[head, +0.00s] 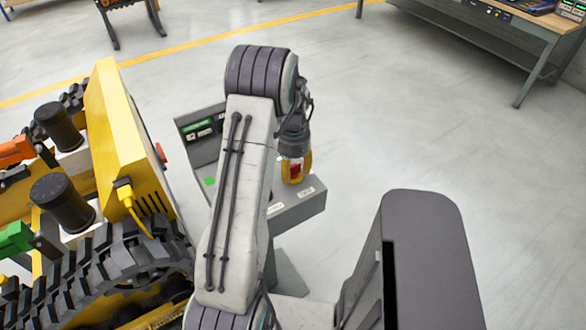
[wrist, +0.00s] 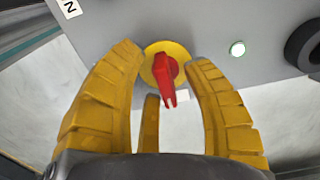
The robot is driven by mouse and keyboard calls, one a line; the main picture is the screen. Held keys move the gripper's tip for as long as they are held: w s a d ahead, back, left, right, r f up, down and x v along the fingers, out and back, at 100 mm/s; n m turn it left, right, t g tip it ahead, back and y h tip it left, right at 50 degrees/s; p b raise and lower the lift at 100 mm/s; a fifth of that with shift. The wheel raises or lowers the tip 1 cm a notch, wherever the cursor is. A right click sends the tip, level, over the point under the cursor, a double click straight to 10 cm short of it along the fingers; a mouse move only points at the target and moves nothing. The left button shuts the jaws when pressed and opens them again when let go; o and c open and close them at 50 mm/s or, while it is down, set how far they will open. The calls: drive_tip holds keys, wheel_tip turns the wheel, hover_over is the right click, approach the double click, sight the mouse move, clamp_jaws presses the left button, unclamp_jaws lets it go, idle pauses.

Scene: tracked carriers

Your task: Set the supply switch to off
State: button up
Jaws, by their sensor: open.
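The supply switch (wrist: 165,72) is a red rotary handle on a round yellow plate, set in a grey panel, in the wrist view. Its handle points roughly down in that view. My gripper (wrist: 168,58) has yellow ribbed fingers, open, one on each side of the switch, with a third finger partly behind the handle. I cannot tell whether any finger touches it. In the head view my gripper (head: 295,168) is over the grey control console (head: 298,208), with red showing between its fingers. My arm hides part of the console.
A lit green-white lamp (wrist: 237,48) and a black round knob (wrist: 305,48) sit right of the switch. A yellow tracked carrier (head: 130,140) stands left of the console. A workbench (head: 500,35) is at the back right. The floor between is clear.

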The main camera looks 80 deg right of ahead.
clamp_jaws()
idle(0.3)
drive_tip(key=shift+n, duration=0.4)
drive_tip(key=n+b, duration=0.2)
drive_tip(key=shift+s+f+n, duration=0.1)
drive_tip(key=shift+f+n, duration=0.05)
drive_tip(key=shift+n, duration=0.25)
drive_tip(key=n+b, duration=0.1)
drive_tip(key=n, duration=0.4)
drive_tip(key=shift+s+d+b, duration=0.1)
drive_tip(key=shift+b, duration=0.3)
drive_tip(key=n+b, duration=0.1)
drive_tip(key=n, duration=0.4)
drive_tip(key=shift+s+d, duration=0.1)
drive_tip(key=shift+n, duration=2)
drive_tip(key=shift+b, duration=0.3)
